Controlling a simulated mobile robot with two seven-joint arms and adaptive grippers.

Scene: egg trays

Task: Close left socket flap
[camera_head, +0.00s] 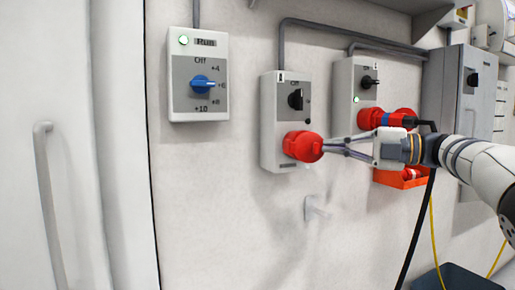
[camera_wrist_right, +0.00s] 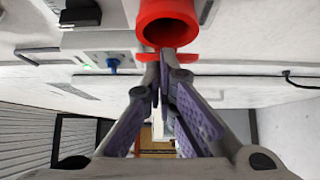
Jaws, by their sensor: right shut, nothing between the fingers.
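The left socket (camera_head: 298,147) is red and sits low on the left grey switch box (camera_head: 270,115). My right gripper (camera_head: 322,147) is shut and empty, with its fingertips right beside the socket's right side. In the right wrist view a red tube-shaped part (camera_wrist_right: 166,12) has a dark round opening towards the fingers. A thin red edge lies below it, by the tips of my shut fingers (camera_wrist_right: 162,58). I cannot tell whether the fingertips touch it, or which red part is the flap. My left gripper is out of view.
A second switch box (camera_head: 366,76) stands to the right, with a red plug connected and a black cable hanging down. A box with a blue knob (camera_head: 198,102) is on the wall at left. A red-orange bin (camera_head: 385,179) is behind my right arm. A wall hook (camera_head: 316,208) sits below.

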